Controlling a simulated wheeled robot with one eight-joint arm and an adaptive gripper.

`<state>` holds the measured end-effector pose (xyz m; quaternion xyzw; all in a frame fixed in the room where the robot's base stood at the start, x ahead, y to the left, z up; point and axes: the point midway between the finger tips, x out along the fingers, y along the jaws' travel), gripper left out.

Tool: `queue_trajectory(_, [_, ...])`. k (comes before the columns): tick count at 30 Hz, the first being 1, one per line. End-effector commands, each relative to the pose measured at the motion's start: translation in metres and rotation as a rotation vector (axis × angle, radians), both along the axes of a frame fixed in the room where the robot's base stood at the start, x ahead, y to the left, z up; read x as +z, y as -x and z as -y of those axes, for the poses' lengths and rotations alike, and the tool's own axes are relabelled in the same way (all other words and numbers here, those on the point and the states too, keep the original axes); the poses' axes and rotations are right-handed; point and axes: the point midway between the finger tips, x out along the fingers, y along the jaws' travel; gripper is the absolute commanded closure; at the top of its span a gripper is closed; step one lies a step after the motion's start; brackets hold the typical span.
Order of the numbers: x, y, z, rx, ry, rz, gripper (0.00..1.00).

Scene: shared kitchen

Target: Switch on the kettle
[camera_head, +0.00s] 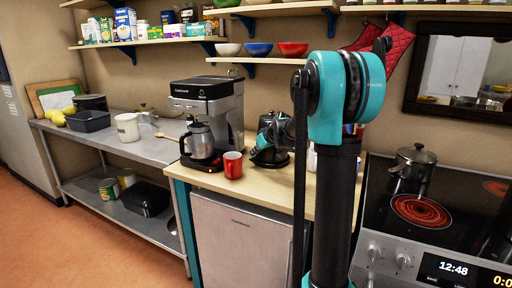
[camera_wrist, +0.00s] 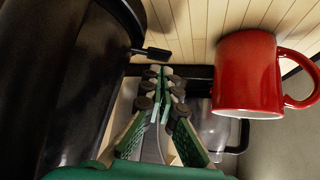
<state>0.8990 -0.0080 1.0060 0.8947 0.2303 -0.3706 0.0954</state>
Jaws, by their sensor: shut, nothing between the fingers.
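The black kettle (camera_wrist: 70,85) fills the left side of the wrist view, cut off by the frame edge. A small black lever (camera_wrist: 152,53) sticks out from its lower side. My gripper (camera_wrist: 161,72) is shut and empty, with its fingertips just beside the lever; I cannot tell whether they touch it. In the head view my gripper (camera_head: 268,137) is at the kettle on the wooden counter, left of my upright arm. The kettle there is dark, partly covered by my gripper and hard to separate from it.
A red mug (camera_wrist: 247,75) stands close right of my fingers; it also shows in the head view (camera_head: 233,165). A coffee maker (camera_head: 212,112) with a glass-and-metal jug (camera_head: 201,142) stands left of it. A stove (camera_head: 440,205) with a pot (camera_head: 414,165) is at the right, one burner glowing red.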

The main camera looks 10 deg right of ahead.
Motion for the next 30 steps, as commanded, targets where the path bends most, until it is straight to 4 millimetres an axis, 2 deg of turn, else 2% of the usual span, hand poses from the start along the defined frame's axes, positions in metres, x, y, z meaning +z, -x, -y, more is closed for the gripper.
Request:
queue_trajectory(5, [-0.009, 0.0, 0.0, 0.0, 0.0, 0.0, 1.0])
queue_trajectory(15, [-0.01, 0.001, 0.0, 0.001, 0.002, 0.001, 1.0])
queue_trajectory(21, [-0.022, 0.002, -0.004, 0.002, 0.074, 0.041, 1.0])
queue_trajectory(30, [-0.02, 0.001, -0.002, -0.001, 0.073, 0.039, 1.0])
